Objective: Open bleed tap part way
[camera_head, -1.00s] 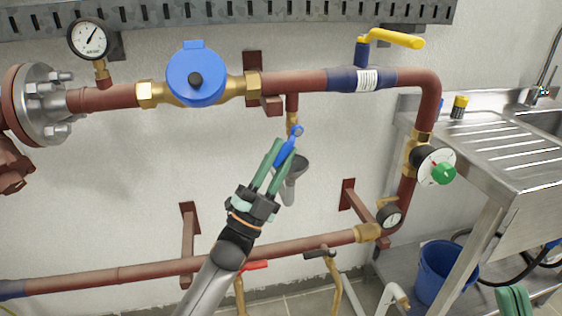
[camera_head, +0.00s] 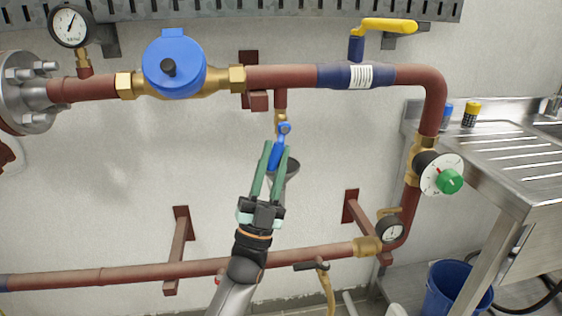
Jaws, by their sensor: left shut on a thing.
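The bleed tap is a small brass fitting (camera_head: 280,117) under the upper red-brown pipe, with a blue lever (camera_head: 276,155) that hangs down from it, tilted slightly left at its lower end. My left gripper (camera_head: 277,153) comes up from below and is shut on the blue lever, with its green fingers on both sides. The fingers hide part of the lever. A grey funnel (camera_head: 292,168) sits just behind and right of the fingers. My right gripper does not show.
A blue round meter (camera_head: 174,64) and a yellow-handled valve (camera_head: 390,26) sit on the upper pipe. A dial with a green knob (camera_head: 449,181) is at right. A lower pipe (camera_head: 150,270) runs beneath. A steel sink (camera_head: 500,150) and blue bucket (camera_head: 455,290) stand right.

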